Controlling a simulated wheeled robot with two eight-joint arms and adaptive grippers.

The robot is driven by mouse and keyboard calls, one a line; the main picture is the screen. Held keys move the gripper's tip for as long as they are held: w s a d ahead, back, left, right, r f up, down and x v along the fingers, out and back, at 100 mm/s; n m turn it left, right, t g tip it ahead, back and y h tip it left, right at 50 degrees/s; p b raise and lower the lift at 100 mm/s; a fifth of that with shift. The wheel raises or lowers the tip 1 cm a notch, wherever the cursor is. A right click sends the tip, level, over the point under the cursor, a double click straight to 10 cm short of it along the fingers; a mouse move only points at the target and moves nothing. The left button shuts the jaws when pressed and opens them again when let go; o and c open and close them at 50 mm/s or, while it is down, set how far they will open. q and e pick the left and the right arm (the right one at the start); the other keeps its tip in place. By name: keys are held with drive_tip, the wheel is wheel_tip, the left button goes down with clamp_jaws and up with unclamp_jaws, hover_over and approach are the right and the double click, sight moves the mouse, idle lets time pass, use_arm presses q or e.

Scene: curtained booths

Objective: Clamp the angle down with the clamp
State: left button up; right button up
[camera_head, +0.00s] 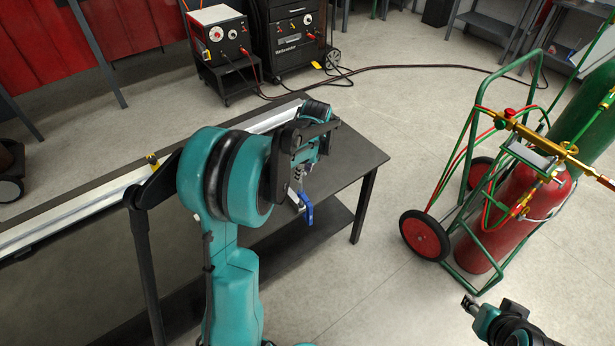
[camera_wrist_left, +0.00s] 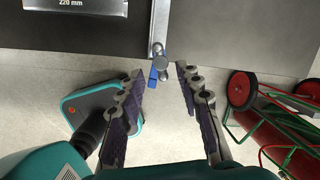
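The angle is a long pale metal bar (camera_head: 85,205) lying along the dark table, partly hidden behind my left arm. The clamp (camera_head: 299,190) is at the table's near edge, with a metal body and a blue handle; it also shows in the left wrist view (camera_wrist_left: 159,50). My left gripper (camera_wrist_left: 162,72) is open. Its fingertips are either side of the clamp's lower end, with visible gaps, and they do not appear shut on it. My right gripper (camera_head: 469,304) is at the bottom right, away from the table; its finger opening is too small to tell.
The dark table (camera_head: 345,165) has bare room at its right end. A cart with red and green gas cylinders (camera_head: 500,225) stands to the right. Welding machines (camera_head: 222,40) and a cable (camera_head: 400,67) are behind. A plate marked 220 mm (camera_wrist_left: 75,8) lies at upper left.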

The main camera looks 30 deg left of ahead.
use_arm(q)
drive_tip(key=shift+d+r+n+p, duration=0.1)
drive_tip(key=shift+r+n+p, duration=0.25)
drive_tip(key=shift+n, duration=1.65)
drive_tip(key=shift+a+r+n+p, duration=0.15)
drive_tip(key=shift+r+n, duration=0.35)
drive_tip(key=shift+n, duration=1.5)
drive_tip(key=shift+d+r+n+p, duration=0.15)
drive_tip(key=shift+r+n+p, duration=0.2)
drive_tip(key=shift+n, duration=1.65)
drive_tip(key=n, duration=1.2)
drive_tip(key=shift+s, duration=0.15)
